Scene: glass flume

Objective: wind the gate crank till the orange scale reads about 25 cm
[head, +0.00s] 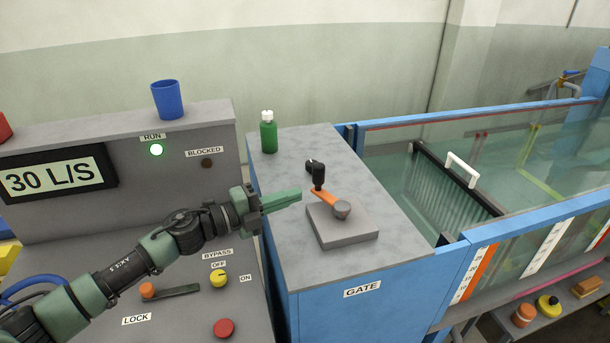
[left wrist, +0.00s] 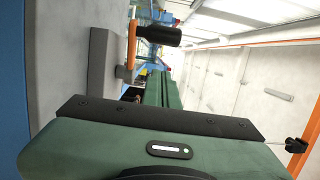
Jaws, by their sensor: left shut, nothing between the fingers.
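The gate crank (head: 328,200) has an orange arm, a grey hub and an upright black knob (head: 317,176). It sits on a grey block (head: 345,228) on top of the blue GATE cabinet; its black knob also shows in the left wrist view (left wrist: 158,35). The knob is at the far-left end of the arm. My left gripper (head: 298,195) is shut and empty, just left of the crank and apart from it. The orange scale (head: 474,275) is on the flume's front glass at the right; its reading is too small to tell. My right gripper is not in view.
A green bottle (head: 268,133) stands at the cabinet's back left. The cabinet top around the crank block is clear.

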